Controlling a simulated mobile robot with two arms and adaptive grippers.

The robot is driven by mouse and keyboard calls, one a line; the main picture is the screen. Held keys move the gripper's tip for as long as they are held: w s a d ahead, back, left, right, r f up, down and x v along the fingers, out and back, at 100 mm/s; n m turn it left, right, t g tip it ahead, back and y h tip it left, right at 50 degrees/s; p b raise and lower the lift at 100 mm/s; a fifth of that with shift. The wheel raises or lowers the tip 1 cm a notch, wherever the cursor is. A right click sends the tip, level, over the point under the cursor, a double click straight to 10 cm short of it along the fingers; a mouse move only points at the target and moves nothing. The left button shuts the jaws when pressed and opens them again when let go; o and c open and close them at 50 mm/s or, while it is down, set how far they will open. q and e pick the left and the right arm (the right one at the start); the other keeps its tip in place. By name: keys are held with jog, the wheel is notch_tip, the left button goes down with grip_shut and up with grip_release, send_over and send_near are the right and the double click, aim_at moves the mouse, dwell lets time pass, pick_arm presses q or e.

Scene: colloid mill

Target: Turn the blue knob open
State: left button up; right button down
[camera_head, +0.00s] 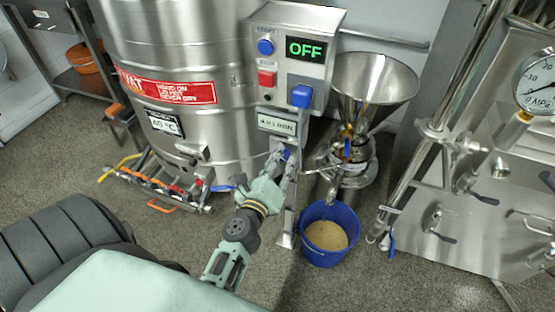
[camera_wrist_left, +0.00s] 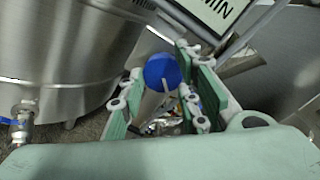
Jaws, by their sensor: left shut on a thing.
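The blue knob (camera_head: 285,153) sits on a steel post just below the "4.0 L/MIN" display, mostly hidden by my fingers in the head view. In the left wrist view the round blue knob (camera_wrist_left: 161,71) shows face-on, with a white mark at its lower edge. My left gripper (camera_head: 281,163) has its fingers on both sides of the knob and is shut on it. The green finger pads of my left gripper (camera_wrist_left: 160,98) also flank the knob in the wrist view. My right gripper is not in view.
The control box (camera_head: 318,72) above has an "OFF" display, blue and red buttons and a larger blue knob. A steel vat (camera_head: 185,50) stands left. A steel funnel (camera_head: 373,85) and blue bucket (camera_head: 325,255) stand right. Steel pipes and a gauge (camera_head: 540,80) are further right.

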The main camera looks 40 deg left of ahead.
pick_arm(q)
jog(key=shift+a+n, duration=0.3)
jog(key=shift+n, duration=0.1)
jog(key=o, duration=1.1)
jog(key=shift+f, duration=0.1)
jog(key=shift+c, duration=0.2)
jog(key=shift+d, duration=0.1)
notch_tip(320, 180, up, 10)
jog(key=shift+o, duration=0.2)
